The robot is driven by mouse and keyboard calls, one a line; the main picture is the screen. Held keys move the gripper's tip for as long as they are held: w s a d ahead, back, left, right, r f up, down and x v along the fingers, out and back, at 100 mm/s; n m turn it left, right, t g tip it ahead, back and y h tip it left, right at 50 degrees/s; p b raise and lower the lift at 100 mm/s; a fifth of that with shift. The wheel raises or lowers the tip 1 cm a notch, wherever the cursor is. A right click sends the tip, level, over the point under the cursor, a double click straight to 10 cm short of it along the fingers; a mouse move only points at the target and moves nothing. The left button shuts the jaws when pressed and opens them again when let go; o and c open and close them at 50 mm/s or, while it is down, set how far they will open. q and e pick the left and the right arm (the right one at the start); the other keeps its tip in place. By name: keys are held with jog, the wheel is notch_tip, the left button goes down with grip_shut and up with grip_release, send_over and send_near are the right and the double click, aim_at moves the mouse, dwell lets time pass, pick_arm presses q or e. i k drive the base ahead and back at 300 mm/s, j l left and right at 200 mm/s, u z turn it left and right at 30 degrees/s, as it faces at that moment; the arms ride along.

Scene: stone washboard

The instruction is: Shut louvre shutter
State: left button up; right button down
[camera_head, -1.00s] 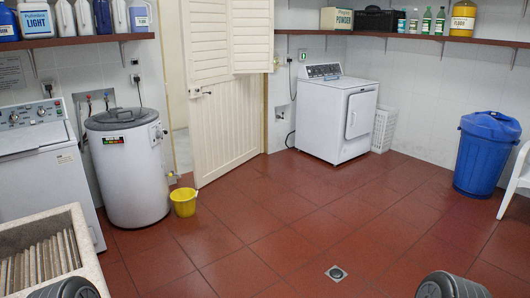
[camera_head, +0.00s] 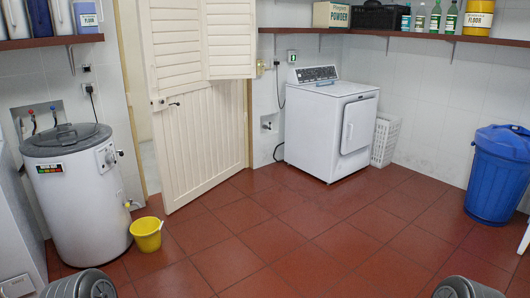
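A cream wooden door (camera_head: 203,140) stands ajar at the back wall, with horizontal slats in its upper part. A louvre shutter leaf (camera_head: 230,40) stands at the upper right of this door, its lower edge overlapping the slatted section. It looks swung out from the door, though its exact angle is unclear and its top is cut off. A metal handle (camera_head: 158,102) is on the door's left edge. Only dark rounded parts of my arms show at the bottom corners. Neither of my grippers is in view.
A white water heater (camera_head: 80,190) and yellow bucket (camera_head: 147,236) stand left of the door. A white dryer (camera_head: 325,125) is right of it. A blue bin (camera_head: 495,180) stands far right. Red-brown shelves (camera_head: 400,36) run along the walls. The central tiled floor (camera_head: 300,240) is clear.

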aim_at(230, 43)
jog(key=i+j+u, duration=0.1)
jog(key=i+u, duration=0.25)
jog(key=i, duration=0.5)
jog(key=i+l+u, duration=0.1)
jog(key=i+u, duration=0.25)
jog(key=i, duration=0.55)
jog(key=i+l+z, duration=0.3)
jog(key=i, duration=0.95)
jog(key=i+j+z, duration=0.15)
jog(key=i+z, duration=0.15)
jog(key=i, duration=0.95)
jog(key=i+j+u, duration=0.15)
jog(key=i+u, duration=0.2)
jog(key=i, duration=0.65)
jog(key=i+l+u, duration=0.1)
jog(key=i+u, duration=0.2)
jog(key=i, duration=0.7)
